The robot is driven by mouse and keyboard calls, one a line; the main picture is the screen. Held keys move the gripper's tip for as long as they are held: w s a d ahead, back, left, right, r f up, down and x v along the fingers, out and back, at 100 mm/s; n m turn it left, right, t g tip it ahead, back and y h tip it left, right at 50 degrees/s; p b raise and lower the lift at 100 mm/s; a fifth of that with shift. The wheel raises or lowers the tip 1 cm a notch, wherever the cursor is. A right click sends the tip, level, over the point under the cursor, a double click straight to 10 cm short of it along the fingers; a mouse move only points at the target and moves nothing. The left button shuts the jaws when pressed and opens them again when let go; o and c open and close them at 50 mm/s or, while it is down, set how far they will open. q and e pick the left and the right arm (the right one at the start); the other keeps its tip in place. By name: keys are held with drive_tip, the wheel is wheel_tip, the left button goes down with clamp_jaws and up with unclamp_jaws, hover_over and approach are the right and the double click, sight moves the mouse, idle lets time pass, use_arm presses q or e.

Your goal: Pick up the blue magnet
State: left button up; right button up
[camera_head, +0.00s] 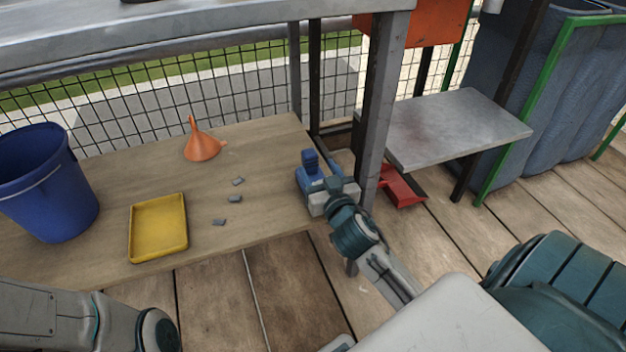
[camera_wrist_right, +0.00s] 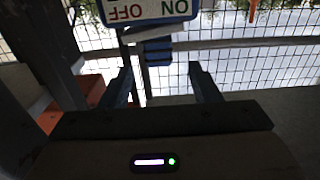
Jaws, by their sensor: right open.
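The blue magnet (camera_head: 310,160) shows in the head view at the right end of the wooden table, partly hidden by my right gripper (camera_head: 319,181). In the right wrist view, a blue block (camera_wrist_right: 158,48), which looks like the magnet, lies beyond the open fingers of my right gripper (camera_wrist_right: 160,70), roughly in line with the gap. A white and blue ON/OFF plate (camera_wrist_right: 150,11) shows above it. I see no contact between the fingers and the block. A left arm link shows at the lower left of the head view, but its gripper does not.
The wooden table (camera_head: 95,178) holds a blue bucket (camera_head: 50,195), a yellow tray (camera_head: 158,228), an orange funnel (camera_head: 203,147) and several small grey pieces (camera_head: 234,198). A grey metal post (camera_head: 382,95) stands close to the right gripper. A red dustpan (camera_head: 398,188) lies beyond it.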

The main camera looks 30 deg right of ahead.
sight(312, 158)
drive_tip(key=b+x, duration=0.2)
drive_tip(key=x, duration=0.2)
drive_tip(key=shift+w+d+f, duration=0.1)
drive_tip(key=shift+f, duration=0.1)
drive_tip(key=shift+w+d+r, duration=0.1)
drive_tip(key=shift+w, duration=0.35)
drive_tip(key=shift+r, duration=0.1)
drive_tip(key=c, duration=1)
drive_tip(key=shift+r, duration=0.15)
